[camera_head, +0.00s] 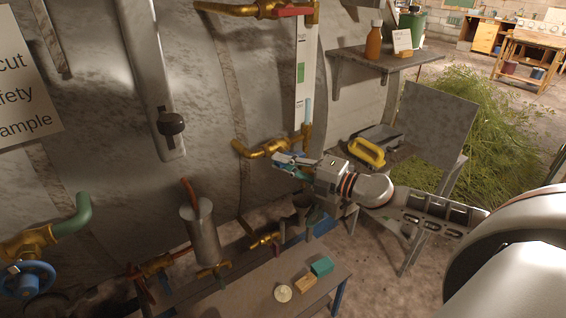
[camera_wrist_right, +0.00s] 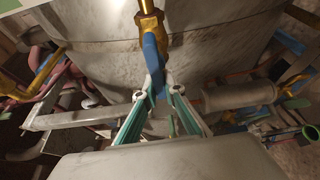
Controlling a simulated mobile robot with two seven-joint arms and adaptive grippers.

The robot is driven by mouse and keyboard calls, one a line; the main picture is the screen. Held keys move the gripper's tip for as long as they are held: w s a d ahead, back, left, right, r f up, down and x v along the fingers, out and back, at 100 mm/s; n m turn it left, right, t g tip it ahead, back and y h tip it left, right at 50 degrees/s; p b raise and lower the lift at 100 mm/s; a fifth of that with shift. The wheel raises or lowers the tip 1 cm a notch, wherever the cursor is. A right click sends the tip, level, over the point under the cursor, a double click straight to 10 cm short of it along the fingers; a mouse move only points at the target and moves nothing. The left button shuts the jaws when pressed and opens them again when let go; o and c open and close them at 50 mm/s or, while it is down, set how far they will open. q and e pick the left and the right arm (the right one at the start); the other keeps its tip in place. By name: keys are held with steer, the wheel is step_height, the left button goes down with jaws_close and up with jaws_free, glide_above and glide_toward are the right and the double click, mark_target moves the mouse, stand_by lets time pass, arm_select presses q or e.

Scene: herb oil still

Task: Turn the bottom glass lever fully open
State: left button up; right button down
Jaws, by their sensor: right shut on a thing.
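The sight glass (camera_head: 299,85) is a tall narrow gauge on the still's wall, with a brass fitting at each end. Its bottom brass valve (camera_head: 262,149) also shows in the right wrist view (camera_wrist_right: 151,24). The bottom glass lever (camera_wrist_right: 153,62) is blue and runs from this valve down between my right fingers. My right gripper (camera_wrist_right: 160,90) is shut on the lever; in the head view the right gripper (camera_head: 285,162) is just right of the bottom valve and hides most of the lever. My left gripper is not in view.
A red lever (camera_head: 293,11) is on the top valve. A wall shelf (camera_head: 362,58) with an orange bottle (camera_head: 374,40) is to the right. A yellow-handled object (camera_head: 367,152) lies behind my right wrist. Below is a low bench (camera_head: 250,290) with a metal canister (camera_head: 202,235).

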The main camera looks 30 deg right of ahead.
steer(key=shift+f, duration=0.15)
steer(key=c, duration=2.1)
jaws_free()
steer(key=shift+c, duration=0.2)
steer(key=v, duration=1.2)
